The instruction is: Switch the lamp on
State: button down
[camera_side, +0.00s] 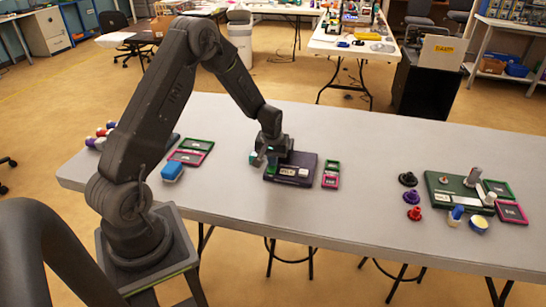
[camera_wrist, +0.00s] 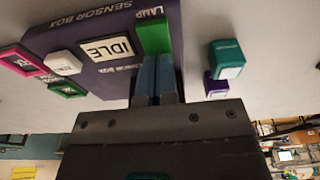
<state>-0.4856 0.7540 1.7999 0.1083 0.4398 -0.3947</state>
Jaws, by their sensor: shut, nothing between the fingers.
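The purple sensor box (camera_side: 308,163) stands on the grey table. It also fills the upper left of the wrist view (camera_wrist: 182,30), with a "LAMP" label and a small display (camera_wrist: 106,48) reading "IDLE". A green part (camera_wrist: 153,34) sits beside the LAMP label; I cannot tell if it is a switch or a light. My gripper (camera_side: 272,161) is over the left part of the box. In the wrist view its blue-grey fingers (camera_wrist: 156,75) are shut together with nothing between them. Their tips are at the green part's near edge; whether they touch it is unclear.
A white button (camera_wrist: 62,63) is on the box. A teal-topped block (camera_wrist: 228,58) and a purple one (camera_wrist: 216,86) are beside it. Pink and green frames (camera_side: 331,176) lie right of the box.

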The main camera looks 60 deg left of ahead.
jog(key=shift+w+a+f+g+h, duration=0.2)
jog(key=shift+f+g+h, duration=0.3)
jog(key=shift+f, duration=0.15)
jog(key=shift+a+f, duration=0.1)
jog(key=shift+f, duration=0.05)
jog(key=shift+s, duration=0.1)
jog(key=shift+s+d+r, duration=0.2)
jog(key=shift+s+d, duration=0.3)
jog(key=shift+d, duration=0.2)
notch_tip(320, 180, up, 15)
jog(key=shift+w, duration=0.15)
dwell(0.4)
